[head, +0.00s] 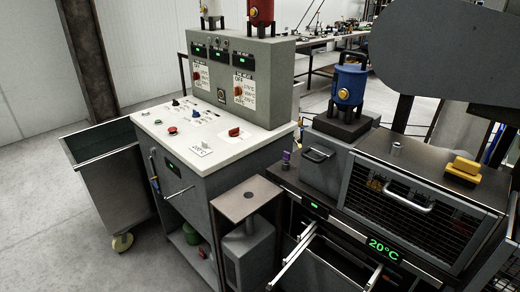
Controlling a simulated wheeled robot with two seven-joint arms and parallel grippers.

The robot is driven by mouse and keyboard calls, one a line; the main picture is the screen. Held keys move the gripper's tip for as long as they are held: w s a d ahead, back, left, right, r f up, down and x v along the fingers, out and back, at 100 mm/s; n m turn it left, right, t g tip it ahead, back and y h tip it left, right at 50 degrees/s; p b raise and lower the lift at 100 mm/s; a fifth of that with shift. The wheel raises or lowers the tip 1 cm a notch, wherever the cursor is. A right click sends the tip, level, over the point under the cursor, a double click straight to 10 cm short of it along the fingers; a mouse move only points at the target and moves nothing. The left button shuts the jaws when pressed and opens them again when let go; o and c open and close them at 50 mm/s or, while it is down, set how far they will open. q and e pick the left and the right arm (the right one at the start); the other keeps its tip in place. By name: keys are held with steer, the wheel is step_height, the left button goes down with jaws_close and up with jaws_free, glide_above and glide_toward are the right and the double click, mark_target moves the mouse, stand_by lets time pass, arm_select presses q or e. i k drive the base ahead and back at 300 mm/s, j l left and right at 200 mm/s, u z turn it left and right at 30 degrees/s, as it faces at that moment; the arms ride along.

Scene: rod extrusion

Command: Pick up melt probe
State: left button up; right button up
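No item in the head view can be made out for certain as the melt probe. A thin dark rod-like item (153,168) stands upright against the left front of the white-topped control cabinet (228,151). A small purple-topped item (286,159) sits at the left end of the dark machine top, too small to identify. Neither of my grippers shows, so whether they hold anything is hidden.
A grey wheeled bin (88,158) stands left of the cabinet. A brown-topped stand (246,198) is in front. Pale rails (296,259) stick out below the machine, which reads 20°C (384,250). A yellow block (464,168) lies at right. Floor at lower left is clear.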

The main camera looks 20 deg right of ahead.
mark_target(287, 155)
steer(key=i+j, duration=0.5)
steer(key=j, duration=0.15)
steer(key=i+j, duration=0.55)
steer(key=j, duration=0.15)
steer(key=z, duration=1.95)
